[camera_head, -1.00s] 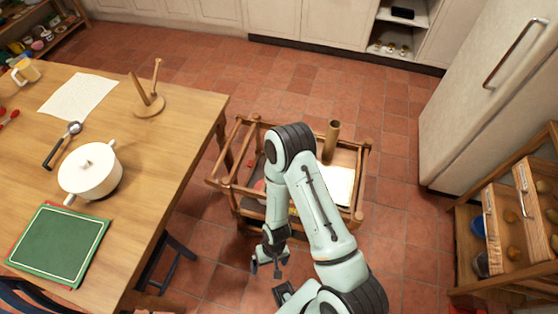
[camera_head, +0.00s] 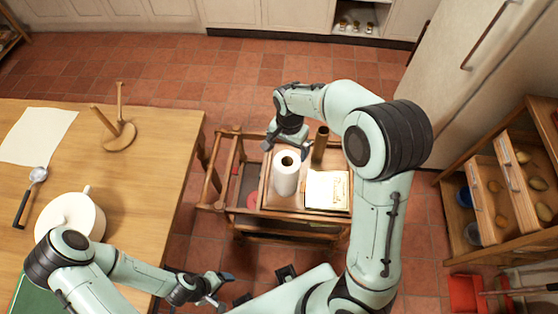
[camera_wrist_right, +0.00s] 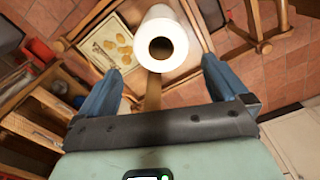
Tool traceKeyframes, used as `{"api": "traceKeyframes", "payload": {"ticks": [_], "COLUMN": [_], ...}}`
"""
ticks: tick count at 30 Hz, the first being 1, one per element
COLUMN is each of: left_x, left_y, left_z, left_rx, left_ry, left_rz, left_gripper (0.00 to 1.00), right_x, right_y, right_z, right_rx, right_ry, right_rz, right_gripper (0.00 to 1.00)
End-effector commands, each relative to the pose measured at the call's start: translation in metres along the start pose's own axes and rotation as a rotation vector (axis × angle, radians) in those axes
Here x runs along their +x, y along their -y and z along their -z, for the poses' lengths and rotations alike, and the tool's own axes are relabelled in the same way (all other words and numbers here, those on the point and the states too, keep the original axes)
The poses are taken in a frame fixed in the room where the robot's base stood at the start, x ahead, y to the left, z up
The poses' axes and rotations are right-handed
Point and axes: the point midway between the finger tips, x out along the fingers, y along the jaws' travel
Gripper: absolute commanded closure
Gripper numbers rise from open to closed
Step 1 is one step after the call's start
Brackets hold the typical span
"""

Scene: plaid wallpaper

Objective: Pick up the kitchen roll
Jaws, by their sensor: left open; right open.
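The white kitchen roll (camera_head: 286,180) stands upright on the wooden trolley (camera_head: 265,213). My right gripper (camera_head: 286,147) is open and empty, just behind the roll in the head view. In the right wrist view the roll (camera_wrist_right: 166,22) shows its end with the dark core hole. It lies beyond the fingertips of the right gripper (camera_wrist_right: 161,66), roughly centred between them, with no visible contact. My left gripper (camera_head: 224,289) is open and empty, low in the head view, between the table and the trolley.
A brown cylinder (camera_head: 320,146) and a framed picture-like board (camera_head: 327,190) are beside the roll on the trolley. The table (camera_head: 160,150) at left carries a wooden stand (camera_head: 119,137), a white pot (camera_head: 70,212) and a ladle (camera_head: 30,190). An open-drawer shelf (camera_head: 505,190) stands at right.

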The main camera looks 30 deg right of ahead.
Motion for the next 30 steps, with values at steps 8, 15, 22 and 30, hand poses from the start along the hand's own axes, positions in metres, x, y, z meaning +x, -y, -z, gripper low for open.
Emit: {"api": "traceKeyframes", "payload": {"ticks": [8, 15, 22, 30], "left_x": [0.006, 0.010, 0.012, 0.015], "left_y": [0.004, 0.006, 0.007, 0.009], "left_z": [-0.004, -0.006, -0.007, -0.009], "left_rx": [-0.003, -0.004, -0.004, -0.005], "left_ry": [0.006, 0.009, 0.010, 0.012], "left_rz": [0.002, 0.003, 0.003, 0.004], "left_gripper": [0.22, 0.22, 0.22, 0.22], "right_x": [0.042, 0.077, 0.096, 0.132], "right_y": [-0.002, -0.001, -0.001, -0.001], "right_z": [-0.001, -0.001, -0.001, 0.000], "right_rx": [0.000, -0.001, -0.002, -0.001], "right_ry": [0.003, 0.003, 0.002, 0.001], "right_rz": [-0.007, -0.004, -0.005, -0.002], "right_gripper": [0.00, 0.00, 0.00, 0.00]}}
